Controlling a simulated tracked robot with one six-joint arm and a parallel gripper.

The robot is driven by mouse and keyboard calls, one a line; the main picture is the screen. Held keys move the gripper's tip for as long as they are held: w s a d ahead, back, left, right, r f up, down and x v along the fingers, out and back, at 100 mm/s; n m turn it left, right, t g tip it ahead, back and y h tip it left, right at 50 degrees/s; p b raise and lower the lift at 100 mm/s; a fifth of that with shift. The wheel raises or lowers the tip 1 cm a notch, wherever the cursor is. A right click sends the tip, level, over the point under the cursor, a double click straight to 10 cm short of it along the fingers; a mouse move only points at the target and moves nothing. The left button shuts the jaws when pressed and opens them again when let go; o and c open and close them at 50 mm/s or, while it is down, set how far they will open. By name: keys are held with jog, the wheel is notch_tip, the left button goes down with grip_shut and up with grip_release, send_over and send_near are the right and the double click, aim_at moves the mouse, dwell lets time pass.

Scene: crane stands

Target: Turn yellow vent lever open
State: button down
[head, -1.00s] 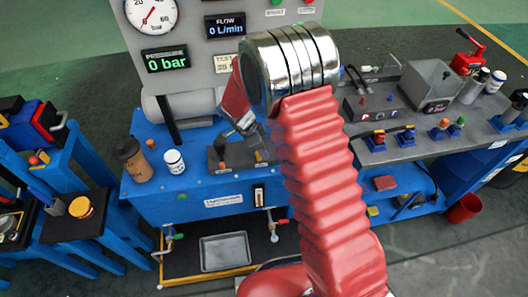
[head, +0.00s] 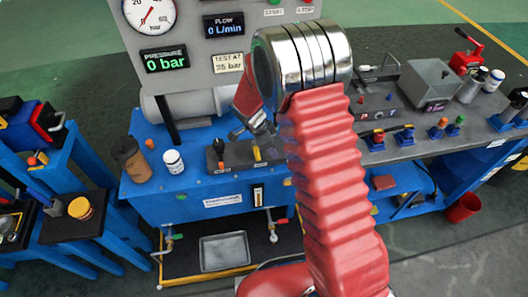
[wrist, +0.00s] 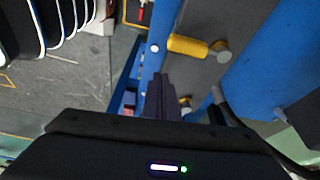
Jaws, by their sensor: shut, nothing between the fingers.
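The yellow vent lever (head: 256,154) stands on a dark valve block (head: 236,158) on top of the blue bench, beside a black-knobbed lever (head: 219,147). In the wrist view a yellow handle (wrist: 187,45), seemingly the same lever, lies across the grey block above my fingertips. My gripper (head: 262,125) is partly hidden behind my own arm in the head view and hangs just above the yellow lever. In the wrist view my gripper (wrist: 165,92) shows dark fingers closed together, empty. The fingers look apart from the handle.
A brown cup (head: 131,158) and a white bottle (head: 173,161) stand left on the blue bench (head: 205,186). The gauge panel (head: 185,25) rises behind, its pressure display (head: 166,58) reading 0 bar. A grey worktop (head: 400,148) with fittings lies right.

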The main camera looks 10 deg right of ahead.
jog(key=v, duration=1)
jog(key=shift+w, duration=0.15)
jog(key=shift+d, duration=0.1)
jog(key=s+d+r+n+t+y, duration=0.2)
jog(key=s+d+r+n, duration=0.1)
jog(key=s+r+n, duration=0.5)
jog(key=s+d+r+n+t+y, duration=0.1)
jog(key=s+d+r+n+t, duration=0.2)
jog(key=s+r+n, duration=0.5)
jog(key=s+r, duration=0.6)
jog(key=s, duration=0.5)
jog(key=shift+d+r+y, duration=0.25)
jog(key=shift+y, duration=0.15)
